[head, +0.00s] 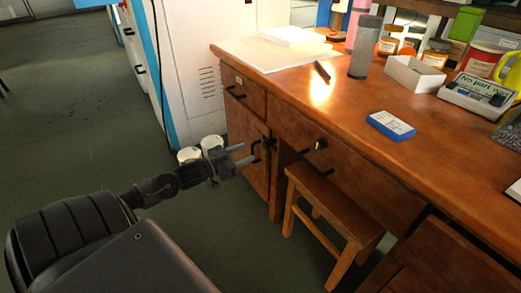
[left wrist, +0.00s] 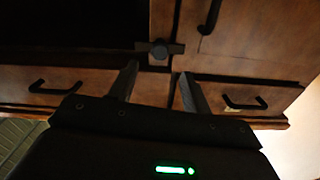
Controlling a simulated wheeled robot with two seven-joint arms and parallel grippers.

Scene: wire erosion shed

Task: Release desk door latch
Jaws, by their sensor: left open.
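The desk door (head: 243,139) is the wooden panel under the left drawer, with a dark bar handle. It looks closed. A dark latch (head: 270,142) sits at its right edge, partly crowded by the handle. In the left wrist view the latch (left wrist: 160,50) is a round dark knob on a short crossbar, ahead of the gap between my fingers. My left gripper (head: 243,156) is open and empty, in front of the door and apart from the latch; it also shows in the left wrist view (left wrist: 154,85). My right gripper is out of view.
A wooden stool (head: 335,205) stands under the desk, right of the door. The desktop (head: 335,110) holds a blue box (head: 390,125), a grey cylinder (head: 365,47) and several containers. A white cabinet (head: 195,75) stands left of the desk. The floor at left is clear.

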